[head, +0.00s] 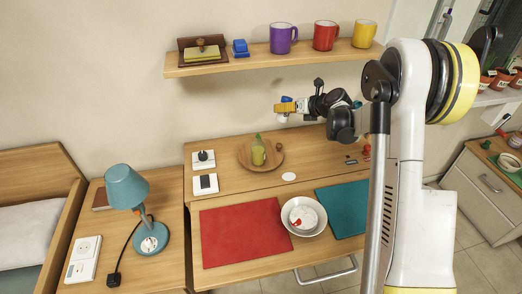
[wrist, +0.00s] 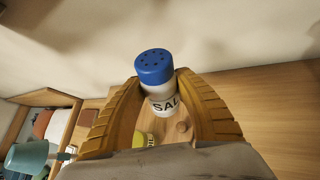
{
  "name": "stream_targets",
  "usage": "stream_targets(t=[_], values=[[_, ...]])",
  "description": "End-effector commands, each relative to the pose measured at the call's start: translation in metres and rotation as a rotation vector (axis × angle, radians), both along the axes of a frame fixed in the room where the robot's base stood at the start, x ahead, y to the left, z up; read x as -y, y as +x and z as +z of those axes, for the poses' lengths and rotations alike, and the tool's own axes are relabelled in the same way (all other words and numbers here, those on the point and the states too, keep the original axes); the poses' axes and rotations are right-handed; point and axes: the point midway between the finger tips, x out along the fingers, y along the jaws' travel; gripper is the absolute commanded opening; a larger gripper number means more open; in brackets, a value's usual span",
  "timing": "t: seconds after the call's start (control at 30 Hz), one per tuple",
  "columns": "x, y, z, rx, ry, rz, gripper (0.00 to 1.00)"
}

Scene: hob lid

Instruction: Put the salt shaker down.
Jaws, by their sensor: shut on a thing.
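The salt shaker (wrist: 155,77) is white with a blue holed cap and the letters "SAL" on its side. My gripper (wrist: 163,98) is shut on it, with a yellow ribbed finger on each side of its body. In the head view my gripper (head: 288,107) is in the air below the wall shelf and above the back of the table. There the shaker shows only as small blue and white bits at the fingertips. In the wrist view the table top lies some way beyond the shaker, so it is held clear of the surface.
A round wooden board (head: 244,156) with a yellow-green bottle (head: 258,152) stands on the raised back part of the desk (head: 225,187). A red mat (head: 240,235), a bowl (head: 304,229) and a teal mat (head: 340,208) lie in front. The shelf (head: 220,66) with mugs is above.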

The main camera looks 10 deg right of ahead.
Motion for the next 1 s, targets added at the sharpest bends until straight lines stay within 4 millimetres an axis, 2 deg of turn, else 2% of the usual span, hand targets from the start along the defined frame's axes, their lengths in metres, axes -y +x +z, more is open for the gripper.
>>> stream_targets(t=[0.03, 0.2, 0.47, 0.57, 0.8, 1.0], values=[[0.009, 0.009, -0.001, 0.053, -0.048, 0.051, 0.06], [0.028, 0.034, -0.010, 0.222, -0.174, 0.237, 0.06], [0.037, 0.046, -0.020, 0.320, -0.223, 0.364, 0.06], [0.026, 0.041, -0.029, 0.328, -0.226, 0.374, 0.06], [-0.028, 0.016, -0.066, 0.328, -0.226, 0.374, 0.06], [-0.059, 0.002, -0.086, 0.326, -0.225, 0.372, 0.06]])
